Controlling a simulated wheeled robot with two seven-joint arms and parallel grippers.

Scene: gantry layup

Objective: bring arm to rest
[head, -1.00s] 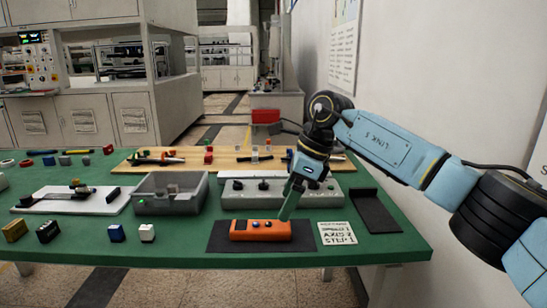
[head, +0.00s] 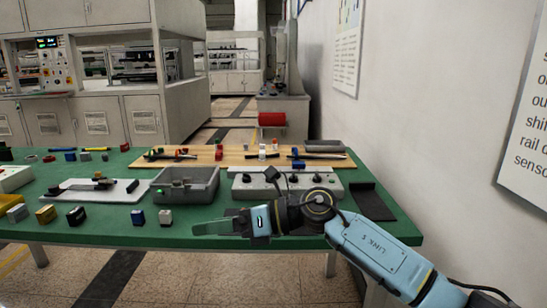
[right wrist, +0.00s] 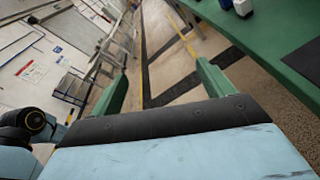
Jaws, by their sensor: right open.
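My right arm reaches in from the lower right of the head view, low across the front of the green table (head: 110,229). My right gripper (head: 213,227) points left near the table's front edge, its green fingers seen from the side. In the right wrist view the gripper (right wrist: 160,82) has its two fingers wide apart, with only floor visible between them. It holds nothing. The orange control unit and printed card seen earlier are not visible in the head view now, where my arm crosses the front of the table. My left gripper is not in view.
A grey bin (head: 186,185), a grey box with black knobs (head: 287,187) and a dark angled tray (head: 372,203) stand on the table. A wall is at the right.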

